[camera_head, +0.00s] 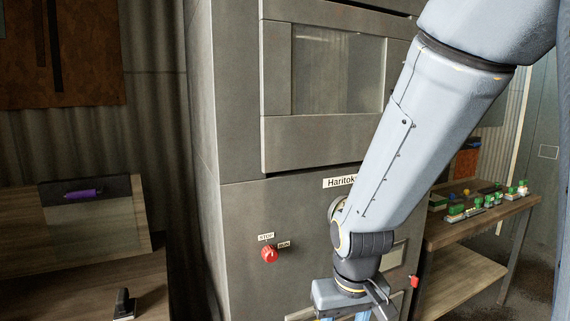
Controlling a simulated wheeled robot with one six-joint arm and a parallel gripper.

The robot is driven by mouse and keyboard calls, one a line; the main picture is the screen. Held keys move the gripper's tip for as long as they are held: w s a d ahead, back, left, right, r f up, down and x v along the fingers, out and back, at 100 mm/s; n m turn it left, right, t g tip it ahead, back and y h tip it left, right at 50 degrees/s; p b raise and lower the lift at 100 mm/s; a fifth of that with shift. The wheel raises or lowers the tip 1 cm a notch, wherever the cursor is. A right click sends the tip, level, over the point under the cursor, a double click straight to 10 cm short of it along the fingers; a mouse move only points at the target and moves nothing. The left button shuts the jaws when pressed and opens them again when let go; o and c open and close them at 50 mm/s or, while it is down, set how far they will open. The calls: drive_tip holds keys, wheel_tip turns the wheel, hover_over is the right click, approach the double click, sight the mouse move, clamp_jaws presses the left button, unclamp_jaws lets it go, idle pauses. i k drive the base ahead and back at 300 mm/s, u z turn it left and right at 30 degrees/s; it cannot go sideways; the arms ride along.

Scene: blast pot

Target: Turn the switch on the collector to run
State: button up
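The collector is a tall grey metal cabinet (235,200) in the middle of the view. A red rotary switch (269,254) sits on its lower front. A small STOP label (266,237) is just above the switch, and a RUN label (284,245) is at its upper right. A faint pale mark on the knob seems to point up toward STOP, but it is small. My gripper (347,318) is at the bottom edge, right of and lower than the switch, apart from it in the picture. Its fingertips are cut off by the frame.
A "Haritok..." label (340,182) is partly behind my arm. At right, a wooden table (450,228) holds several green-topped items (480,202). At left, a wooden bench (85,285) carries a black-handled tool (124,304). A small red part (414,281) is right of my gripper.

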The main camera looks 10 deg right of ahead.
sight(270, 253)
drive_tip(key=u, duration=0.95)
drive_tip(key=k, duration=0.55)
drive_tip(key=z, duration=1.5)
